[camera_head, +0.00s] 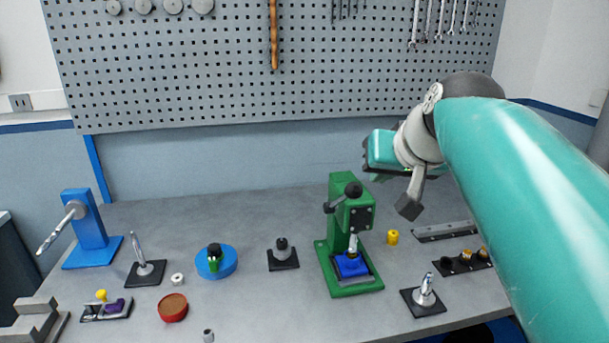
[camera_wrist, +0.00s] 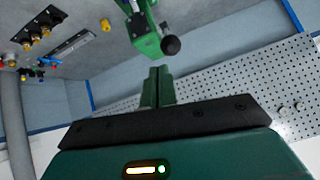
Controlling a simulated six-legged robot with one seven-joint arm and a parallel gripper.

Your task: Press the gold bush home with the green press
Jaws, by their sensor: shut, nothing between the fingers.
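The green press (camera_head: 345,222) stands right of the bench's middle. My gripper (camera_wrist: 160,72) is shut and empty. In the head view it hangs above and right of the press, its fingertips hard to make out.
A yellow cylinder (camera_head: 392,237) stands right of the press. A black rack with dark and gold pieces (camera_head: 465,262), a metal rail (camera_head: 445,231) and a post on a black plate (camera_head: 424,297) lie further right. A blue disc (camera_head: 228,263) and a blue stand (camera_head: 90,232) are left.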

